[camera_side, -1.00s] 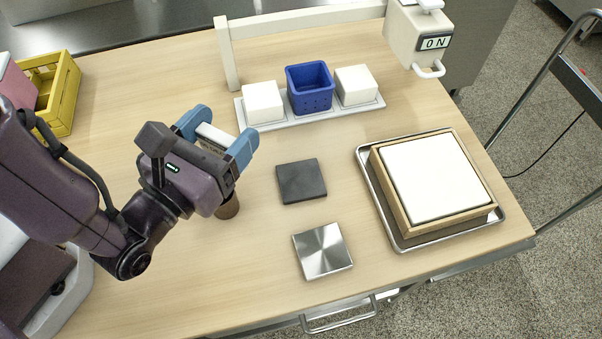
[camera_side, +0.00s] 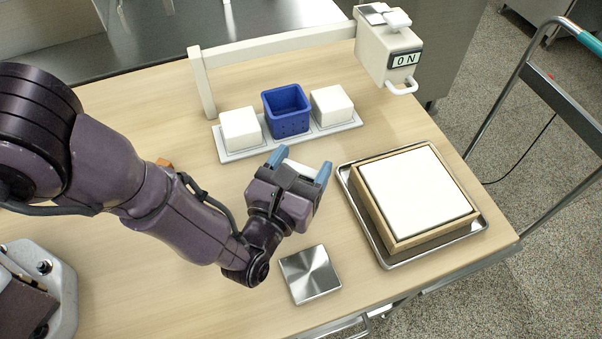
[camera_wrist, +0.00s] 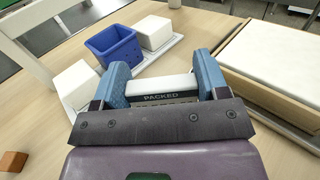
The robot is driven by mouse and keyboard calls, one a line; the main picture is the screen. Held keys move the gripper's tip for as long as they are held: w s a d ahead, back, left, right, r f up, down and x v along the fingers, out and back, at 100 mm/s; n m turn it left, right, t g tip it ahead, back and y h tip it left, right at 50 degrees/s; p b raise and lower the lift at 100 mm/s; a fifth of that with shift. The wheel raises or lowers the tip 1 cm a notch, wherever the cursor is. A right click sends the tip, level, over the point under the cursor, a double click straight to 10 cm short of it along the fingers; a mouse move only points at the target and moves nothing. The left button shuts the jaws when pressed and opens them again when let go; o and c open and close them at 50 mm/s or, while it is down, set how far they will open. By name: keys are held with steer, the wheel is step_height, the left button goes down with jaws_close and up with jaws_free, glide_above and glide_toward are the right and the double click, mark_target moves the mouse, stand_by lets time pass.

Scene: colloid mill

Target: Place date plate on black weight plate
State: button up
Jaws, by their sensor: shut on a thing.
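The date plate is a white bar with a dark strip reading "PACKED"; it shows in the wrist view (camera_wrist: 162,88) and in the side view (camera_side: 300,168). My gripper (camera_side: 301,164) is shut on it, with blue fingers at both ends; the fingers also show in the wrist view (camera_wrist: 161,82). The plate is held above the middle of the table. The black weight plate is hidden now; the earlier side view places it about where my gripper and wrist block the view. Whether the date plate touches it cannot be told.
A silver plate (camera_side: 310,274) lies nearer the front. A wooden-framed white slab (camera_side: 418,192) sits on a metal tray (camera_side: 484,224) at right. Behind stand white blocks (camera_side: 240,129) and a blue bin (camera_side: 286,111), under a beam (camera_side: 275,47) with an "ON" box (camera_side: 388,52).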

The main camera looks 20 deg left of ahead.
mark_target(301, 179)
steer(key=shift+f, duration=1.45)
steer(key=shift+f, duration=0.15)
steer(key=o, duration=0.9)
